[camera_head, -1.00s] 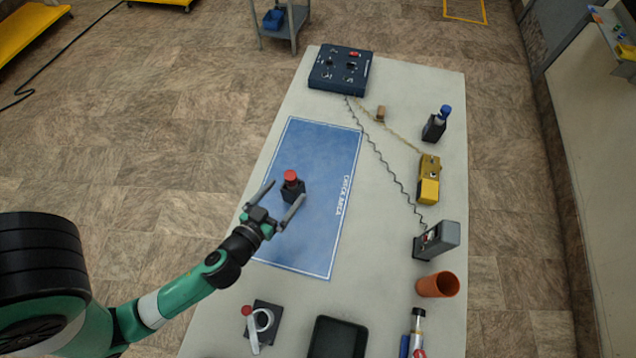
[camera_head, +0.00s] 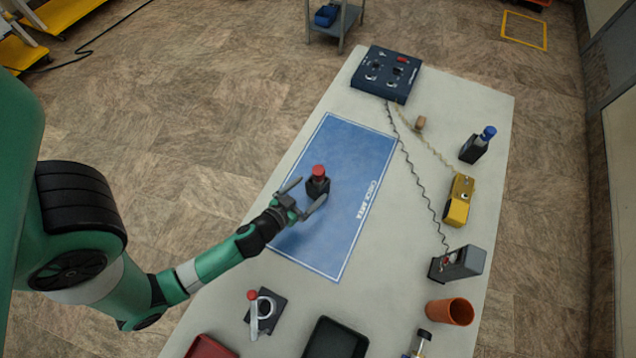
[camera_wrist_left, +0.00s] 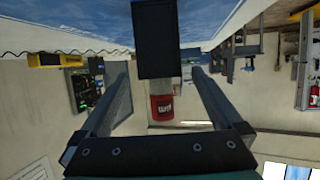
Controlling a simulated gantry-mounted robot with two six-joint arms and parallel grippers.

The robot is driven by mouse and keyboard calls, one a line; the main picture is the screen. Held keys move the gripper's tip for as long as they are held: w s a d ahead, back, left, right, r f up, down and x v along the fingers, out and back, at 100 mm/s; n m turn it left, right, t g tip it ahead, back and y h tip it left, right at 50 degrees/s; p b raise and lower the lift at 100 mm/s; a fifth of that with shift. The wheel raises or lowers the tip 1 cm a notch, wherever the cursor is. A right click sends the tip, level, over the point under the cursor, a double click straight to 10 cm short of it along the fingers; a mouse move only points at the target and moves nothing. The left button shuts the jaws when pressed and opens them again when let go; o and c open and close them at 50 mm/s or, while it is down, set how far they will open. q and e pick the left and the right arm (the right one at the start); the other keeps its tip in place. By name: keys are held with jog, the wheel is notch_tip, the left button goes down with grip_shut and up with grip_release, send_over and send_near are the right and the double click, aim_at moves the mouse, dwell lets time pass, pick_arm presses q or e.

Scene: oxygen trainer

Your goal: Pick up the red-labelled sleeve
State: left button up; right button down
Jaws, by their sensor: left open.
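The red-labelled sleeve (camera_head: 318,171) stands upright in a dark block-shaped holder (camera_head: 318,187) on the blue mat marked as a check area (camera_head: 345,160). My left gripper (camera_head: 313,189) is open, its two fingers spread either side of the holder and sleeve. In the left wrist view, the picture is upside down. The red sleeve (camera_wrist_left: 166,107) with white lettering shows between the open fingers, below the black holder (camera_wrist_left: 155,40). I cannot tell whether a finger touches it. My right gripper is not in view.
An orange cup (camera_head: 450,311), grey device (camera_head: 458,263), yellow device (camera_head: 459,200) and blue-topped item (camera_head: 478,145) line the right. A dark panel (camera_head: 386,74) stands at the back.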

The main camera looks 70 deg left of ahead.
aim_at(314, 184)
pick_arm(q)
jog(key=p+x, duration=0.1)
jog(key=x, duration=0.4)
jog(key=shift+w+a+r, duration=0.1)
jog(key=shift+w+r, duration=0.05)
jog(key=c, duration=1.4)
jog(key=shift+c, duration=0.2)
jog(key=shift+r, duration=0.2)
